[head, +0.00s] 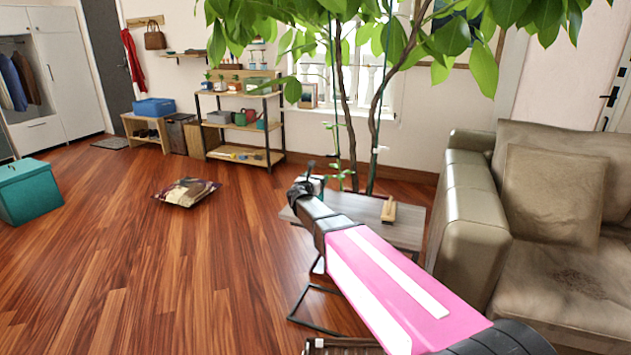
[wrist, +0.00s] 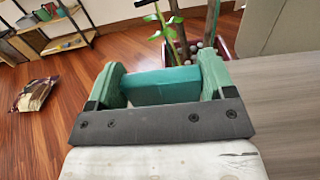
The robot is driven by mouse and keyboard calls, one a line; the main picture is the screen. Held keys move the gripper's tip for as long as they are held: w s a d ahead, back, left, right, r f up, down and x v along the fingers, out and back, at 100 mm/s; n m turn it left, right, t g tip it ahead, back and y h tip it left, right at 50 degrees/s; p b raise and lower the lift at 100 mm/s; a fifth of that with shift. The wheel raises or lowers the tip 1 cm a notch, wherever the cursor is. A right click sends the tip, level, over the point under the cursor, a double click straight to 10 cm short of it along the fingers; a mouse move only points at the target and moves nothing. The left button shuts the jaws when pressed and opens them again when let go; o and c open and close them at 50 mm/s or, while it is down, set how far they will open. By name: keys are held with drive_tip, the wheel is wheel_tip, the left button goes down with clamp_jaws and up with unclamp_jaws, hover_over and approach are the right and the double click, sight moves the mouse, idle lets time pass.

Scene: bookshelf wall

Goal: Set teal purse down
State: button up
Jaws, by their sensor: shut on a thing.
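The teal purse (wrist: 160,87) shows in the wrist view as a small, smooth teal block between the two pale green fingers. My gripper (wrist: 162,80) is shut on it. In the head view my gripper (head: 306,188) is at the far left edge of a low grey wooden table (head: 345,208), and the purse is mostly hidden behind it. In the wrist view the table top (wrist: 282,105) lies to the right of the fingers. I cannot tell whether the purse touches the table.
A wooden brush (head: 388,210) stands on the table's right side. A leather sofa (head: 470,220) is to the right. A potted tree rises behind the table. A patterned cushion-like bag (head: 187,192) and a teal box (head: 28,192) rest on the floor at left. Open floor lies between.

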drive_tip(key=shift+f, duration=0.3)
drive_tip(key=shift+f, duration=0.1)
drive_tip(key=o, duration=1.2)
drive_tip(key=shift+c, duration=0.2)
drive_tip(key=v, duration=1.2)
